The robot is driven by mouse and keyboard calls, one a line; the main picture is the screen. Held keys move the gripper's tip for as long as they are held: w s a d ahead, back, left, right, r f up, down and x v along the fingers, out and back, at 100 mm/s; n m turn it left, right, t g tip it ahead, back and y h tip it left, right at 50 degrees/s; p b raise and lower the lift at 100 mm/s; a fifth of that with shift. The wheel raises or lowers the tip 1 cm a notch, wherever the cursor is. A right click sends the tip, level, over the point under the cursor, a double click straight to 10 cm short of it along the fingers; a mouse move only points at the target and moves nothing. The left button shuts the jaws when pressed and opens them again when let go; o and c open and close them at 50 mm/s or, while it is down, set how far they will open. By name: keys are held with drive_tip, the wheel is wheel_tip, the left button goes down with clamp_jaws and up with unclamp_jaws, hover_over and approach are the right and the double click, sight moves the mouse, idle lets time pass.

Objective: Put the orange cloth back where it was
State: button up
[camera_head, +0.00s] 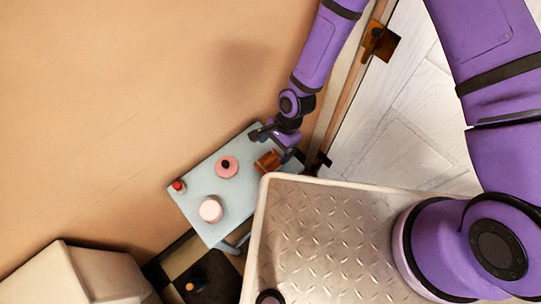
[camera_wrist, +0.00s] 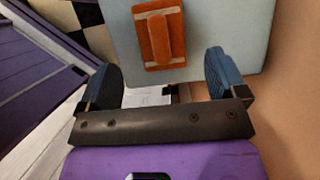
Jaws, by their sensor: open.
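The orange cloth (camera_head: 268,161) lies on a small pale blue table (camera_head: 238,194), near the table's upper right end in the head view. In the wrist view the cloth (camera_wrist: 160,38) is a flat orange piece with a raised strip along its middle and paler bands at its ends. My gripper (camera_wrist: 163,80) is open and empty. Its two blue fingers stand wide apart, one to each side of the cloth in the picture, and the cloth lies beyond them. In the head view my gripper (camera_head: 274,140) is over that same end of the table, close to the cloth.
A pink round item with a dark centre (camera_head: 227,166), a pale pink round item (camera_head: 210,209) and a small red item (camera_head: 178,186) stand on the table. A tan wall (camera_head: 120,110) runs behind it. A beige block (camera_head: 70,275) is at lower left.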

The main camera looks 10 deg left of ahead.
drive_tip(key=shift+v, duration=2.2)
drive_tip(key=w+d+r+n+t+h, duration=0.1)
drive_tip(key=w+d+r, duration=0.3)
drive_tip(key=r, duration=0.3)
drive_tip(key=w+d+r+n+t, duration=0.1)
drive_tip(key=w+d+r, duration=0.25)
drive_tip(key=r, duration=0.35)
drive_tip(key=w+d+r+n+t+h, duration=0.1)
drive_tip(key=w+d+r+n+t, duration=0.1)
drive_tip(key=w+d+r, duration=0.35)
drive_tip(key=s+d+r+n+t, duration=0.15)
drive_tip(key=d+r, duration=0.25)
drive_tip(key=r, duration=0.5)
drive_tip(key=s+d+r, duration=0.2)
drive_tip(key=d+r, duration=0.3)
drive_tip(key=r, duration=0.3)
drive_tip(key=s+d+r+n+t, duration=0.1)
drive_tip(key=s+d+r, duration=0.4)
drive_tip(key=s+r, duration=0.2)
drive_tip(key=s+d+r+n+t+h, duration=0.1)
drive_tip(key=s+d+r+t, duration=0.1)
drive_tip(key=s+d+r, duration=0.4)
drive_tip(key=s+r, duration=0.1)
drive_tip(key=s, duration=0.3)
drive_tip(key=shift+d+r+n, duration=0.25)
drive_tip(key=shift+n, duration=0.1)
